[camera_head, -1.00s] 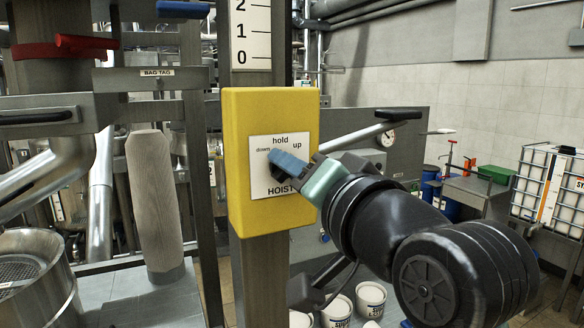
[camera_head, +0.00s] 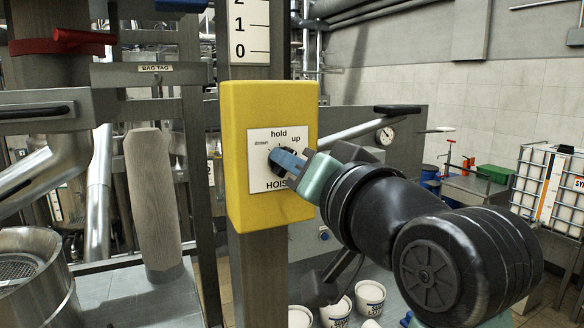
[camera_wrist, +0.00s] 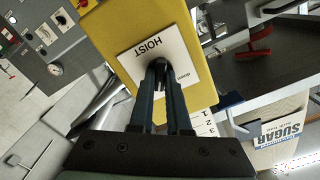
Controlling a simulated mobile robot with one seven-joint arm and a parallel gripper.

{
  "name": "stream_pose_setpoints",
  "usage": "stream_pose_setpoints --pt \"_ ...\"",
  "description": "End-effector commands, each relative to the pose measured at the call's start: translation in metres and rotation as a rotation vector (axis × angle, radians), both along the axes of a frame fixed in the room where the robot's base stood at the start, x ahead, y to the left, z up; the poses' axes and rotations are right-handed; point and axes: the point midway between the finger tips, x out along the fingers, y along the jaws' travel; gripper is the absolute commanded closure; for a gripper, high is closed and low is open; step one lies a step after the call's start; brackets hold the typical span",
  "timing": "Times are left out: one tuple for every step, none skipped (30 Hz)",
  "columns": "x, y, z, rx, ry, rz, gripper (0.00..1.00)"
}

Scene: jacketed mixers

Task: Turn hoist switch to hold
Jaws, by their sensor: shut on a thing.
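The yellow hoist box (camera_head: 236,150) is mounted on a metal post. Its white label plate (camera_head: 262,180) reads "down", "hold", "up" and "HOIST". The black hoist switch (camera_head: 287,151) sits at the plate's middle, partly hidden by my fingers. The switch also shows end-on in the wrist view (camera_wrist: 159,66). My gripper (camera_head: 284,160) reaches in from the right, its blue fingers shut on the switch. In the wrist view, the fingers (camera_wrist: 160,85) lie on both sides of it. I cannot tell for certain which mark the switch points at.
Above the box is a number scale (camera_head: 249,35) on the post. A grey pipe (camera_head: 345,135) with a black end runs behind my arm. White tubs (camera_head: 369,297) stand below. A metal vessel (camera_head: 30,270) is at the lower left. A sugar bag (camera_wrist: 282,135) shows in the wrist view.

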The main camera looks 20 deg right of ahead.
Motion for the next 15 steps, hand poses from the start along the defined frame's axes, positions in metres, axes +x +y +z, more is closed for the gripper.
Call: stream_pose_setpoints --pt "-0.0001 0.0002 -0.0014 -0.039 -0.003 0.000 1.00" --pt "-0.0001 0.0003 -0.0012 -0.065 -0.004 0.000 1.00" --pt "-0.0002 0.0005 -0.0011 -0.100 -0.006 0.000 1.00" --pt "-0.0002 0.0006 -0.0011 -0.127 -0.007 0.000 1.00" --pt "-0.0002 0.0006 -0.0011 -0.153 -0.007 0.000 1.00" --pt "-0.0002 0.0007 -0.0013 -0.187 -0.008 0.000 1.00" --pt "-0.0002 0.0008 -0.0013 -0.212 -0.009 0.000 1.00" --pt "-0.0002 0.0009 -0.0012 -0.237 -0.010 0.000 1.00" --pt "-0.0002 0.0010 -0.0010 -0.270 -0.011 0.000 1.00" --pt "-0.0002 0.0011 -0.0008 -0.294 -0.012 0.000 1.00" --pt "-0.0002 0.0011 -0.0008 -0.316 -0.013 0.000 1.00" --pt "-0.0002 0.0011 -0.0008 -0.346 -0.014 -0.001 1.00" --pt "-0.0002 0.0011 -0.0008 -0.367 -0.014 -0.001 1.00" --pt "-0.0001 0.0012 -0.0008 -0.387 -0.015 -0.001 1.00" --pt "-0.0001 0.0012 -0.0006 -0.412 -0.016 -0.001 1.00"
